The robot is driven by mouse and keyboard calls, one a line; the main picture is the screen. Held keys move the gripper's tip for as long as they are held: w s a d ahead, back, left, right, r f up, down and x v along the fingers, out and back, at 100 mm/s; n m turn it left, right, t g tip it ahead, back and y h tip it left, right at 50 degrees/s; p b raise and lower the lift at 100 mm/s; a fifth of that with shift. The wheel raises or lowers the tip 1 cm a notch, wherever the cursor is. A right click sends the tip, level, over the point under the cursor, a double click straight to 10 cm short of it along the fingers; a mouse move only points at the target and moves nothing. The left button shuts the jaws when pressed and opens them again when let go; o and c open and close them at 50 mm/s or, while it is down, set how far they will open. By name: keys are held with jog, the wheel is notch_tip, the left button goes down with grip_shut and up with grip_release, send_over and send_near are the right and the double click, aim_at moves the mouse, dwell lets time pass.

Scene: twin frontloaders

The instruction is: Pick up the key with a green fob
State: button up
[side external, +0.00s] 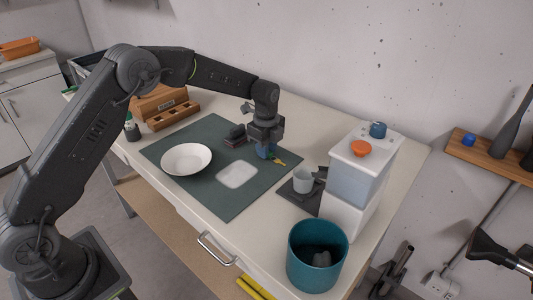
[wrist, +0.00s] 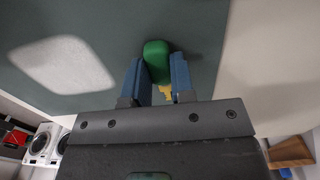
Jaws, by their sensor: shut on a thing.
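The key has a green fob (wrist: 157,60) and a yellow key part (wrist: 166,92). In the wrist view the fob sits between the two blue fingers of my gripper (wrist: 159,72), which is shut on it. In the side view my gripper (side external: 267,151) is low over the right edge of the dark green mat (side external: 213,128). A bit of the yellow key (side external: 281,163) shows beside the fingertips, and the fob is mostly hidden there. I cannot tell whether the key still touches the surface.
Dark blocks (side external: 236,135) are just left of my gripper. A grey cup (side external: 303,181), a white machine (side external: 358,175) and a teal bin (side external: 317,258) stand to the right.

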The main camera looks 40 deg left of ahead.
grip_shut()
jog(key=shift+r, duration=0.1)
